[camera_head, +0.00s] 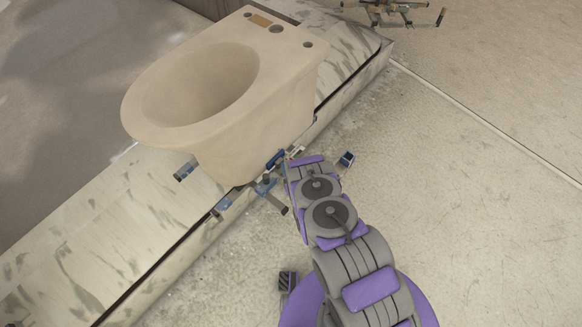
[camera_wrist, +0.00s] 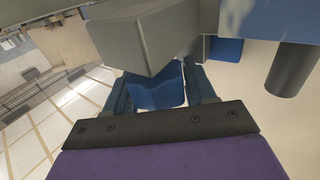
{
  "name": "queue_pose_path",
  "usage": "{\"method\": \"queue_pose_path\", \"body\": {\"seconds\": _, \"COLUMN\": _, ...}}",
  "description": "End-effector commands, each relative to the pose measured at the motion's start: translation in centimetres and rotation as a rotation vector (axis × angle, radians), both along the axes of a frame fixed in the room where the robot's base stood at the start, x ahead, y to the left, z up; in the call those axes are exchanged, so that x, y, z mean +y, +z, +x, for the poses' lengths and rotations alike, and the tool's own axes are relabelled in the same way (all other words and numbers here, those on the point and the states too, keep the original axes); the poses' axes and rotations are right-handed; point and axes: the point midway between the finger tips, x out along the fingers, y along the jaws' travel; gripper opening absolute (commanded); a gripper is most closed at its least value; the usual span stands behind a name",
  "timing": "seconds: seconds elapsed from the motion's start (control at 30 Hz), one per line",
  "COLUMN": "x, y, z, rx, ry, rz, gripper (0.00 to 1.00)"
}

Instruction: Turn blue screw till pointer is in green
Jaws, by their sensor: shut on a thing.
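In the wrist view, a blue piece (camera_wrist: 156,92), which I take to be the blue screw, sits between the two dark fingers of my gripper (camera_wrist: 160,78). My gripper is shut on it. A grey angular block (camera_wrist: 150,38) in front hides part of the grip. In the head view, my arm reaches to small blue hardware (camera_head: 276,158) at the lower right side of the pale ceramic bowl. The fingers are too small to make out there. I cannot make out the pointer or the green zone in either view.
The toilet-shaped ceramic bowl (camera_head: 185,135) stands on a streaked stone ledge (camera_head: 75,240). A blue and dark clamp (camera_head: 266,187) sticks out below it. A small blue block (camera_head: 346,159) and a dark ribbed object (camera_head: 288,282) lie on the floor.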

Motion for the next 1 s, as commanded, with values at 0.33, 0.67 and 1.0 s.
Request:
{"method": "queue_pose_path", "body": {"seconds": 0.33, "x": -0.06, "y": -0.24, "z": -0.38, "rx": 0.007, "ry": -0.039, "rz": -0.002, "gripper": 0.24}}
{"method": "queue_pose_path", "body": {"seconds": 0.67, "x": -0.06, "y": -0.17, "z": -0.38, "rx": 0.006, "ry": -0.038, "rz": -0.002, "gripper": 0.68}}
{"method": "queue_pose_path", "body": {"seconds": 1.0, "x": -0.11, "y": 0.02, "z": -0.21, "rx": 0.000, "ry": -0.038, "rz": 0.000, "gripper": 0.76}}
